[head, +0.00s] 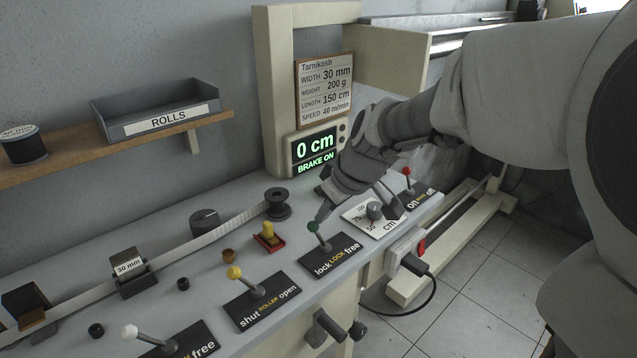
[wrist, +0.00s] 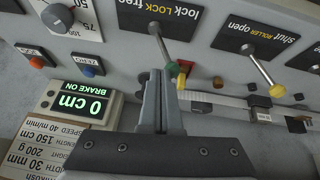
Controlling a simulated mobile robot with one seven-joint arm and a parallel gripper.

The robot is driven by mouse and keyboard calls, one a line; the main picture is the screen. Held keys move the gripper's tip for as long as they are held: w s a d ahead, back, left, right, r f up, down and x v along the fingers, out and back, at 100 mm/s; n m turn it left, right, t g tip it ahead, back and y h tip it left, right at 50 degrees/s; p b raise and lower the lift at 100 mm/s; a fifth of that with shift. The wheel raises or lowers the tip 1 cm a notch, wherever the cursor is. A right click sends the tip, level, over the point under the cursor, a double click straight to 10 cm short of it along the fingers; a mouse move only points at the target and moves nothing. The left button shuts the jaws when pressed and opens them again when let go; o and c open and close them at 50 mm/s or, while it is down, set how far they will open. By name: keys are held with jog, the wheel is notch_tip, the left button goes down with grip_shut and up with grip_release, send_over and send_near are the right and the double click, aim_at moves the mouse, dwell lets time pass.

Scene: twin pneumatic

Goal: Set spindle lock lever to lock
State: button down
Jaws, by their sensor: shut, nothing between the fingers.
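A lever with a green knob (head: 313,227) stands on a black plate marked "lock LOCK free" (head: 338,257). Its knob leans a little left, towards the "lock" word. In the wrist view the green knob (wrist: 172,69) is right beside the fingertips. My gripper (head: 322,215) is shut and empty, its tips beside the knob; I cannot tell whether they touch it. The closed fingers also show in the wrist view (wrist: 160,78). A white-knobbed lever (head: 130,331) at the lower left has a plate ending in "free"; the rest of that label is hidden or cut off.
A yellow-knobbed ROLLER lever (head: 235,272) stands left of the green one. A dial marked "cm" (head: 375,211) and a red-knobbed on/off lever (head: 407,171) are to the right. The display (head: 315,151) reads 0 cm, BRAKE ON. A spool (head: 278,204) stands behind.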

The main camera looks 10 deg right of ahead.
jog(key=shift+s+a+f, duration=0.1)
jog(key=shift+s+a, duration=0.2)
jog(key=shift+a, duration=0.1)
jog(key=shift+s+a+f, duration=0.15)
jog(key=shift+s, duration=0.05)
dwell(0.3)
